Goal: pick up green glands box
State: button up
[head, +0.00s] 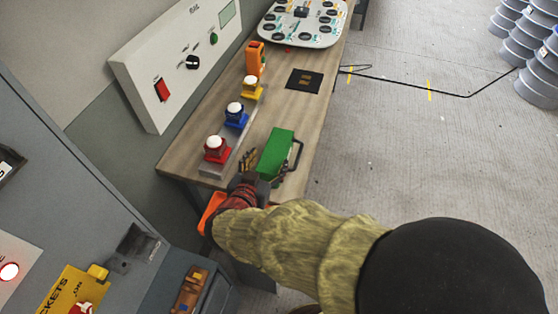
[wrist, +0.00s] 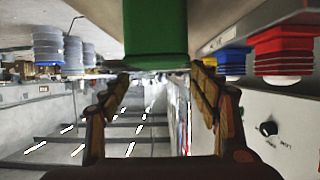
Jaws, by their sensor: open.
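The green glands box (head: 276,152) sits on the wooden bench near its front edge, with a dark handle on its right side. In the wrist view the green box (wrist: 156,28) fills the top middle, in line with the gap between the fingers. My gripper (head: 260,170) is at the near end of the box in the head view. In the wrist view my gripper (wrist: 160,92) is open, with one finger on each side and nothing between them. The fingers do not close on the box. Whether a fingertip touches it cannot be told.
Red (head: 216,148), blue (head: 236,114) and yellow (head: 252,87) button-like pieces stand on a metal strip left of the box. An orange item (head: 255,58) stands behind them. A control panel (head: 178,62) is at the wall.

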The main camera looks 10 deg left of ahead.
aim_at(275, 151)
jog(key=x, duration=0.2)
jog(key=shift+w+f+b, duration=0.1)
jog(key=shift+w+b, duration=0.15)
jog(key=shift+b, duration=0.1)
jog(key=b+x, duration=0.2)
jog(key=x, duration=0.2)
jog(key=shift+d+f, duration=0.1)
jog(key=shift+d, duration=0.1)
jog(key=shift+w+b, duration=0.4)
jog(key=shift+w, duration=0.1)
jog(key=c, duration=0.3)
jog(key=c, duration=0.9)
